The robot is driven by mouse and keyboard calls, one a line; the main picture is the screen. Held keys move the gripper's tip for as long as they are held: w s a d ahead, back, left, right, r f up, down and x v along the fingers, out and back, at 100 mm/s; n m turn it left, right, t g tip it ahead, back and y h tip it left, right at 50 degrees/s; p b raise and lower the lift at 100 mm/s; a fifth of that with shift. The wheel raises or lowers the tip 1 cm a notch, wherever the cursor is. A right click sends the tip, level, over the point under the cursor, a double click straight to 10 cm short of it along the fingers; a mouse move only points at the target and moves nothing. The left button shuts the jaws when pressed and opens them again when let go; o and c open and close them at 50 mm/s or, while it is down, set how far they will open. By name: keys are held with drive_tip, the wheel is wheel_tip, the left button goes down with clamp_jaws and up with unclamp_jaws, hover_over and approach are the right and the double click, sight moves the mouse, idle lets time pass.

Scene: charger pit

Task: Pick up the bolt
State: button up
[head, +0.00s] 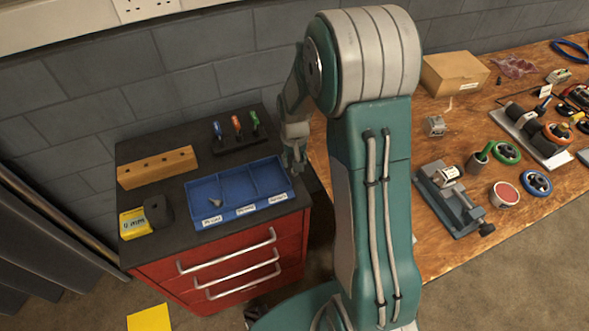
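A small grey metal piece that looks like the bolt (214,202) lies in the left compartment of a blue tray (268,178). The tray has three compartments with white labels on its front, too small to read surely. The other two compartments look empty. My gripper (297,169) hangs at the tray's right end, pointing down, apart from the bolt and to its right. My arm partly hides it, and its fingers are too small to tell open from shut. I see nothing held in it.
The tray sits on a red drawer cabinet (222,268) with a wooden block (157,167), a screwdriver stand (240,143), a yellow box (135,223) and a dark object (158,211). A wooden bench (450,240) at right holds a vise (448,199) and several parts.

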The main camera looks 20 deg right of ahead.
drive_tip(key=shift+f, duration=0.4)
clamp_jaws()
drive_tip(key=shift+r, duration=0.15)
drive_tip(key=shift+r, duration=0.3)
wheel_tip(320, 180, up, 2)
drive_tip(key=shift+r, duration=0.15)
drive_tip(key=s+a+r, duration=0.1)
drive_tip(key=s+r, duration=0.9)
drive_tip(key=s, duration=0.4)
drive_tip(key=shift+a, duration=0.4)
